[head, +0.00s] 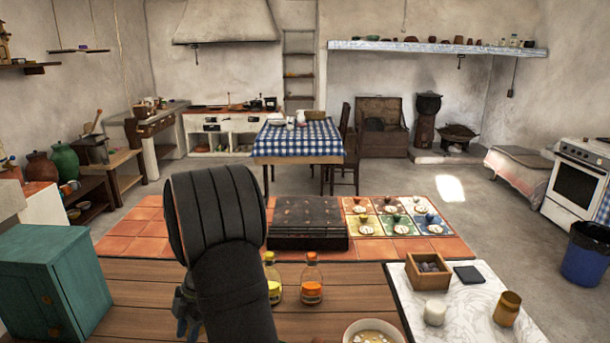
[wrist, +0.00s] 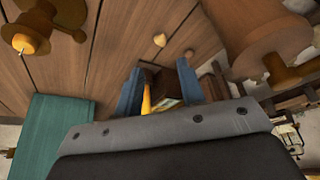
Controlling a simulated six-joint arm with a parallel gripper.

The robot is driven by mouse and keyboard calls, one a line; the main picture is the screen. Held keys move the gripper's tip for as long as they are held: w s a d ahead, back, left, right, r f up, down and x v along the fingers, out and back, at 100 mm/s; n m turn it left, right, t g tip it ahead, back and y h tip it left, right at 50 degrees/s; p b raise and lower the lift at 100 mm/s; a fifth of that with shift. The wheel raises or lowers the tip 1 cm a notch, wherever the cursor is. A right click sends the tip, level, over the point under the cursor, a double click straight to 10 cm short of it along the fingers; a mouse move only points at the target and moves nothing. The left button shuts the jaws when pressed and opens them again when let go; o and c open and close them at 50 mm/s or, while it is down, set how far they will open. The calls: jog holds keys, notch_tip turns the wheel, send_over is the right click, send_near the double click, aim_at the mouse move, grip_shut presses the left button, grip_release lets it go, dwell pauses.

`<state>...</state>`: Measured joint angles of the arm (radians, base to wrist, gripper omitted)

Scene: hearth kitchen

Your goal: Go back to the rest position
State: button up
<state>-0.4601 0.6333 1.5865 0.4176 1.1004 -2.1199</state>
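My arm rises in the middle of the head view and hides part of the worktop. My gripper (head: 181,312) shows only partly there, as blue fingers at the arm's left side, low over the wooden worktop (head: 140,285). In the wrist view the two blue fingers of my gripper (wrist: 158,70) stand apart. A yellow strip and a brown and greenish shape show between them. I cannot tell how far off these are, and neither finger is clearly touching them.
A teal cabinet (head: 50,285) stands at left. Two bottles, yellow (head: 272,281) and orange (head: 311,284), stand right of my arm. Behind are a black box (head: 308,222) and coloured tiles with small cups. A marble board (head: 465,310) at right holds a wooden box (head: 428,272) and jars.

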jog(key=x, duration=0.8)
jog(key=shift+s+f, duration=0.1)
jog(key=shift+f, duration=0.3)
jog(key=shift+a+r, duration=0.15)
jog(key=shift+r, duration=0.05)
notch_tip(320, 180, up, 10)
jog(key=w+d+m+t, duration=0.1)
jog(key=w+d+m, duration=0.3)
jog(key=d, duration=0.5)
jog(key=w+d+m+t+y, duration=0.1)
jog(key=w+d+m, duration=0.1)
jog(key=w+d, duration=0.55)
jog(key=w+d+m+t, duration=0.2)
jog(key=w+d+m, duration=0.25)
jog(key=d, duration=0.45)
jog(key=s+d+m+t+h, duration=0.2)
jog(key=d+m, duration=0.8)
jog(key=d, duration=2.9)
jog(key=shift+s+t, duration=0.3)
jog(key=shift+t, duration=0.2)
jog(key=shift+a+f, duration=0.1)
jog(key=shift+f, duration=0.05)
